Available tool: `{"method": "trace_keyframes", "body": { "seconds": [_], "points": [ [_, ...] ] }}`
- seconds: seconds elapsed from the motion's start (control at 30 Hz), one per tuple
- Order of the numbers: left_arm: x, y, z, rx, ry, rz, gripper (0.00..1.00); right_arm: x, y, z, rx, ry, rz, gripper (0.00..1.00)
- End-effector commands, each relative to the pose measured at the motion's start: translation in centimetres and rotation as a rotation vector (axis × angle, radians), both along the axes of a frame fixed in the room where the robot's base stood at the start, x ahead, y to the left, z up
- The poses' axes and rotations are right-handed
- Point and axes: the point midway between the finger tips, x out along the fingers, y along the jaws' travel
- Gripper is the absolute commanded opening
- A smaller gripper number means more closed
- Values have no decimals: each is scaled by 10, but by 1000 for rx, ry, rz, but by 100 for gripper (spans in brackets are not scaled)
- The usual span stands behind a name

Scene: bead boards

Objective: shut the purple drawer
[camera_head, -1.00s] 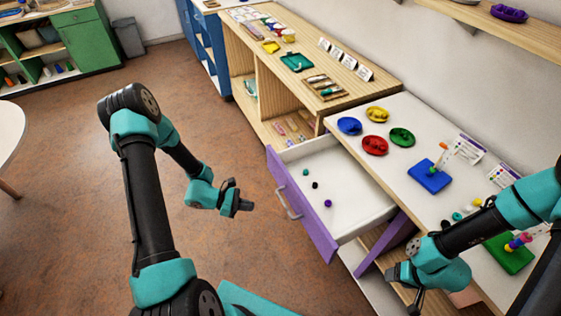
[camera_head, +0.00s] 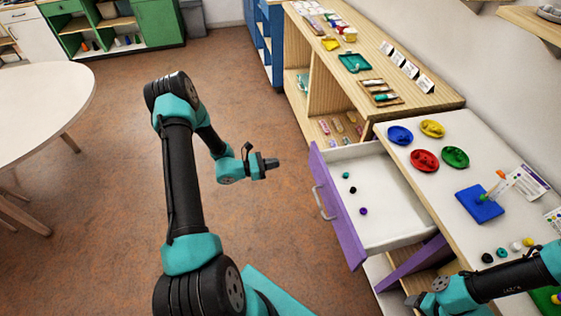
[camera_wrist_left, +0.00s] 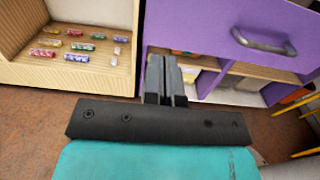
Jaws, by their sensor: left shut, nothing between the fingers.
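The purple drawer (camera_head: 338,212) stands pulled out of the white-topped table, with its white inside showing. Several small beads lie in it, among them a purple one (camera_head: 363,211). A grey handle (camera_head: 321,203) is on its purple front. My left gripper (camera_head: 271,163) is shut and empty, out in front of the drawer and to its left, apart from it. In the left wrist view the shut fingers (camera_wrist_left: 166,80) point at the furniture, with the drawer front (camera_wrist_left: 215,25) and handle (camera_wrist_left: 264,42) at upper right. My right gripper (camera_head: 416,301) is at the lower right, below the table edge; its fingers are unclear.
The table (camera_head: 405,162) holds coloured dishes, a blue board (camera_head: 479,203) and loose beads. A wooden shelf unit (camera_head: 299,88) stands behind the drawer. A round white table (camera_head: 40,110) is at the left. The floor around my left gripper is clear.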

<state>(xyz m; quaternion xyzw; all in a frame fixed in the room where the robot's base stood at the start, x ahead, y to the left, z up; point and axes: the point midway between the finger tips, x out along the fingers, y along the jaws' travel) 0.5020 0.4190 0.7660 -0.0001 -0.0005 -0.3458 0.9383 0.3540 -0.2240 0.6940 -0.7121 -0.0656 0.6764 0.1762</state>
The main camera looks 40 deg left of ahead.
Motion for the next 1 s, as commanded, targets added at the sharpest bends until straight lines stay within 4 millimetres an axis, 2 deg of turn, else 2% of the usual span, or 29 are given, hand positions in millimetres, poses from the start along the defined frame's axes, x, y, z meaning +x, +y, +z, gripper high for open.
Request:
{"method": "trace_keyframes", "body": {
  "seconds": [0.6, 0.8, 1.0],
  "points": [
    [76, -66, 0, 0, 0, -3, 0, 0, 0, 0, 0, 0, 0, 56],
    [92, -79, 0, 1, 0, 0, 0, 0, 0, 0, 0, 0, 0, 56],
    [96, -82, 0, 2, 1, 1, 0, 0, 0, 0, 0, 0, 1, 56]
  ]
}}
